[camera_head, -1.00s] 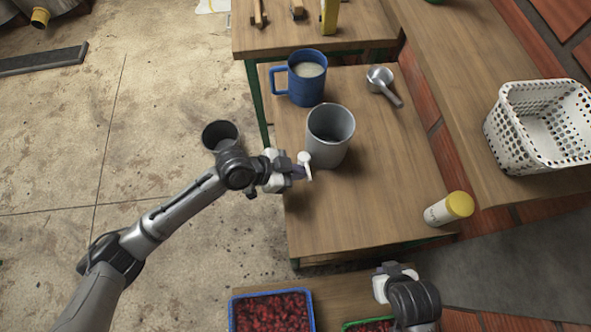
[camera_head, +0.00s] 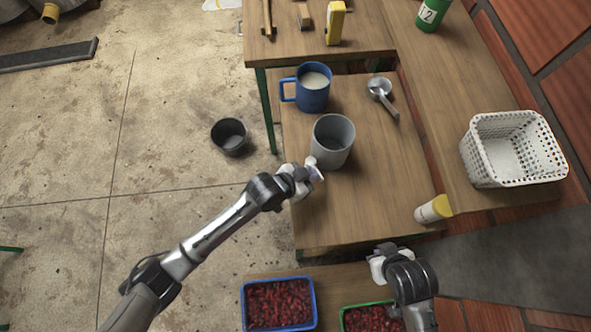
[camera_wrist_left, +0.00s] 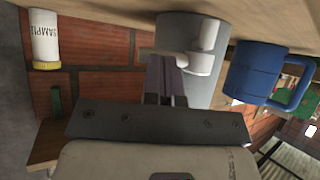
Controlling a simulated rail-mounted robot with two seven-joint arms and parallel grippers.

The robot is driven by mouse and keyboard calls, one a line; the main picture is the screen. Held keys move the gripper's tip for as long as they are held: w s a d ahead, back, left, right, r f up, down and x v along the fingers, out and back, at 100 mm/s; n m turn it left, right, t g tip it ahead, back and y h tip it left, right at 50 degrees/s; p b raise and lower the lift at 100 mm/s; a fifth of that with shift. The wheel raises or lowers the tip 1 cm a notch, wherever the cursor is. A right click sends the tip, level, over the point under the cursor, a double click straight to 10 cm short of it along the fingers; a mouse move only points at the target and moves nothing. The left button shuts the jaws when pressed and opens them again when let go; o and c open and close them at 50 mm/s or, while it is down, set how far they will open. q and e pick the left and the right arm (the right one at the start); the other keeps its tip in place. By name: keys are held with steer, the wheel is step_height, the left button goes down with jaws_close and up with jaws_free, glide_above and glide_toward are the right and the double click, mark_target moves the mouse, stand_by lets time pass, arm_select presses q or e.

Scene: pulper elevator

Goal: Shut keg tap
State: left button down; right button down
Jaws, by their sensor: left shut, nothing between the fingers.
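The grey keg (camera_head: 333,142) stands on the wooden table, and it also shows in the left wrist view (camera_wrist_left: 172,30). Its white tap (camera_wrist_left: 203,52) sticks out from the keg's side; in the head view my left gripper largely hides it. My left gripper (camera_head: 313,176) is shut and empty at the tap. In the left wrist view its dark fingers (camera_wrist_left: 165,80) lie just left of the tap; I cannot tell whether they touch it. My right gripper (camera_head: 381,260) is near the table's front edge, away from the keg, and its fingers are not clear.
A blue mug (camera_head: 313,92) and a metal scoop (camera_head: 380,90) are behind the keg. A yellow-lidded sample jar (camera_head: 433,209) is at right, near a white basket (camera_head: 482,165). A dark bucket (camera_head: 229,136) stands on the floor. A blue crate (camera_head: 246,308) holds red berries.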

arm_select(q)
steer(key=shift+d+r, duration=0.1)
steer(key=shift+d, duration=0.15)
stand_by(0.5)
